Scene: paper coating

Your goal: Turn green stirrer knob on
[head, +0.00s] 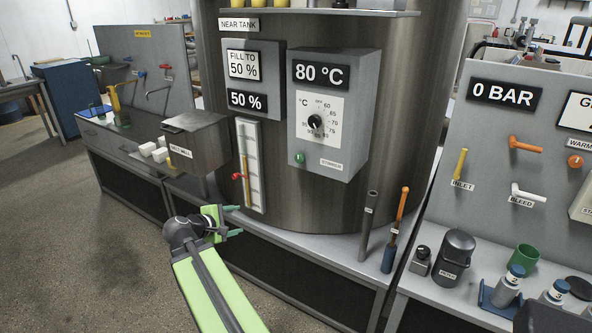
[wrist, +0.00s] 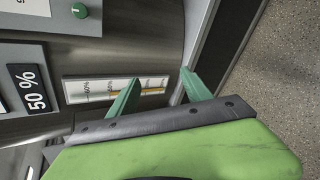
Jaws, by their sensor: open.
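The green stirrer knob (head: 299,158) is on the lower left of the grey control box (head: 350,150) on the tank, left of the STIRRER label (head: 331,164). In the wrist view the green knob (wrist: 80,10) shows near the top left, with a pale pointer mark on it. My gripper (head: 236,220) is open and empty, below and to the left of the knob and apart from it. Its two green fingers (wrist: 158,93) show in the wrist view, in front of the level gauge. Nothing is between the fingers.
A level gauge (head: 251,190) with a red valve (head: 238,176) is on the tank left of the box. A grey tube (head: 368,222) and an orange-handled tool (head: 397,222) stand on the ledge at right. A metal box (head: 196,142) stands at left.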

